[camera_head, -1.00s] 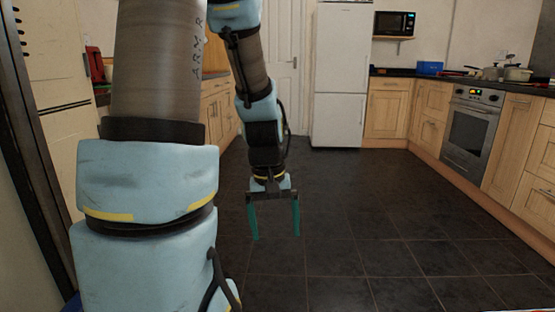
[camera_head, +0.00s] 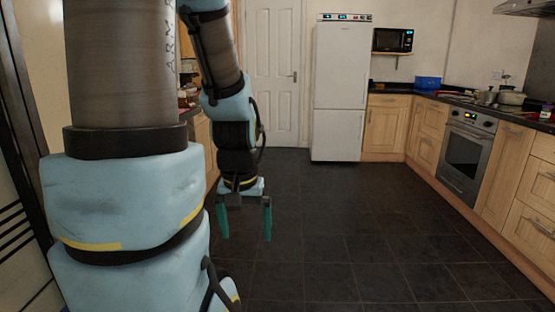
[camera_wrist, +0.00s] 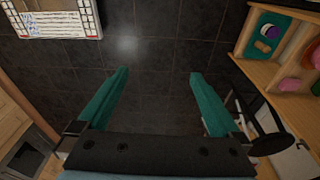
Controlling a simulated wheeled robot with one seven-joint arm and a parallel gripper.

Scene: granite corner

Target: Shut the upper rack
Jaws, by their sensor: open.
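My gripper (camera_head: 246,238) hangs over the dark tiled floor in the head view, pointing down. Its two teal fingers are apart with nothing between them; the gripper (camera_wrist: 159,72) looks open and empty in the wrist view too. I cannot make out an upper rack for certain. A white, tray-like thing with dark slots along its sides (camera_wrist: 58,20) lies at the top left of the wrist view, well apart from the fingers; I cannot tell whether it is a rack. My arm hides much of the left side of the head view.
A white fridge (camera_head: 340,90) stands at the back beside a white door (camera_head: 272,75). Wooden cabinets and an oven (camera_head: 466,150) line the right. A wooden shelf (camera_wrist: 272,75) with colourful items is at the wrist view's right. The middle floor (camera_head: 350,230) is clear.

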